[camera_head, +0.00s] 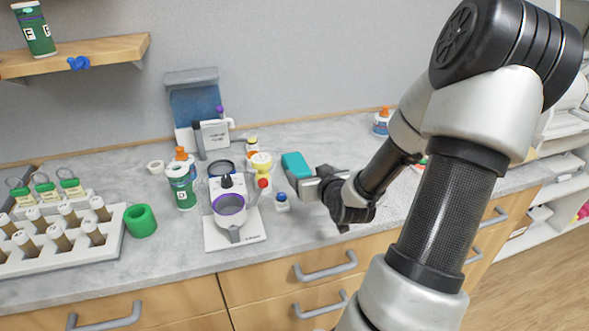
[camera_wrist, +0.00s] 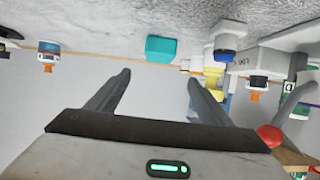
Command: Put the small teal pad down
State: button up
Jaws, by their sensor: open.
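The small teal pad (camera_head: 296,163) shows just beyond my gripper on the grey counter in the head view. In the wrist view, which is upside down, the teal pad (camera_wrist: 161,49) appears to rest on the counter, ahead of the fingertips and roughly centred between them. My gripper (camera_wrist: 159,76) is open, with nothing between its two fingers. In the head view my gripper (camera_head: 302,183) is low over the counter, pointing left, and its wrist hides part of the counter behind it.
A small blue-topped container (camera_head: 282,202) stands close in front of my gripper. A white device with a purple ring (camera_head: 230,205), a yellow-topped container (camera_head: 261,165) and a green-labelled bottle (camera_head: 182,187) stand to the left. A white rack of vials (camera_head: 60,240) is farther left.

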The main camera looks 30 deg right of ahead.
aim_at(297, 164)
jog(key=x, duration=0.9)
jog(key=shift+w+f+b, duration=0.25)
jog(key=shift+b, duration=0.05)
jog(key=x, duration=0.5)
jog(key=shift+d+f, duration=0.2)
jog(key=shift+s, duration=0.1)
jog(key=shift+r, duration=0.1)
jog(key=c, duration=1.2)
